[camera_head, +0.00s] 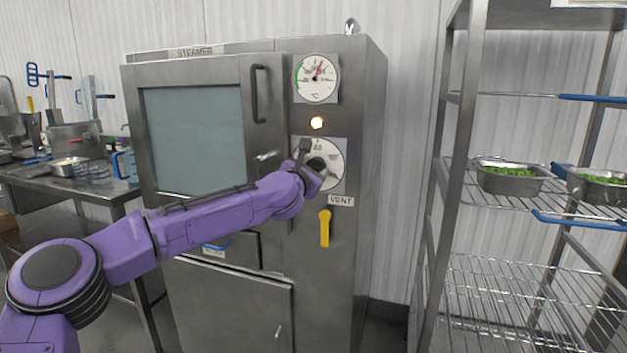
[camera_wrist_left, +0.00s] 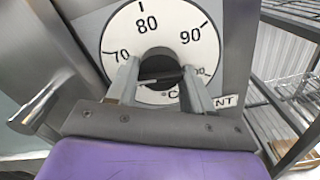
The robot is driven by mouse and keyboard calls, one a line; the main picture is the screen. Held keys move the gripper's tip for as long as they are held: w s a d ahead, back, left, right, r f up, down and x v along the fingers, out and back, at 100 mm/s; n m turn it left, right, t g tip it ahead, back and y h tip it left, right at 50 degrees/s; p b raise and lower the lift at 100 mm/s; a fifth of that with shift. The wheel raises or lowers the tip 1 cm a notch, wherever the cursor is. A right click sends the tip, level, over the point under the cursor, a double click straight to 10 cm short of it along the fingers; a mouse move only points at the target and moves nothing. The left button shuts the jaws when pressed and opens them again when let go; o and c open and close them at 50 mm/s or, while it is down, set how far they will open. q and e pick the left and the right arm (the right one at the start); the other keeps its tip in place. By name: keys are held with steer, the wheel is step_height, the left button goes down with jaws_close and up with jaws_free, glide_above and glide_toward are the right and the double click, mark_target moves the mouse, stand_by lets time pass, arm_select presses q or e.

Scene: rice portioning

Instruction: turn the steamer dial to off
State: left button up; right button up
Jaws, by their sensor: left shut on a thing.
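The steamer (camera_head: 266,90) is a tall metal cabinet with its windowed door closed. Its dial (camera_head: 333,159) is a white disc with a dark knob, on the right front panel below a lit lamp. In the left wrist view the dial (camera_wrist_left: 122,42) shows 70, 80 and 90, and the dark knob (camera_wrist_left: 158,66) sits at its centre. My left gripper (camera_head: 318,166) reaches the dial from the left. In the wrist view my left gripper (camera_wrist_left: 160,82) has its fingers on either side of the knob's bar, shut on it. The lower dial face is partly hidden. My right gripper is not in view.
A temperature gauge (camera_head: 316,78) and a glowing lamp (camera_head: 317,123) are above the dial. A yellow vent handle (camera_head: 325,228) hangs below. The door handle (camera_head: 259,94) is at the left. A wire rack (camera_head: 466,150) with trays of greens stands at right.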

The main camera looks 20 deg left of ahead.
arm_select(q)
steer(key=shift+f+n+b, duration=0.2)
steer(key=shift+n+b, duration=2.6)
steer(key=shift+n, duration=0.9)
steer(key=shift+r, duration=0.1)
steer(key=o, duration=1)
steer(key=s+b, duration=0.1)
steer(key=s, duration=0.4)
steer(key=s+b, duration=0.2)
steer(key=s, duration=0.3)
steer(key=shift+s+a, duration=0.2)
steer(key=shift+s, duration=0.1)
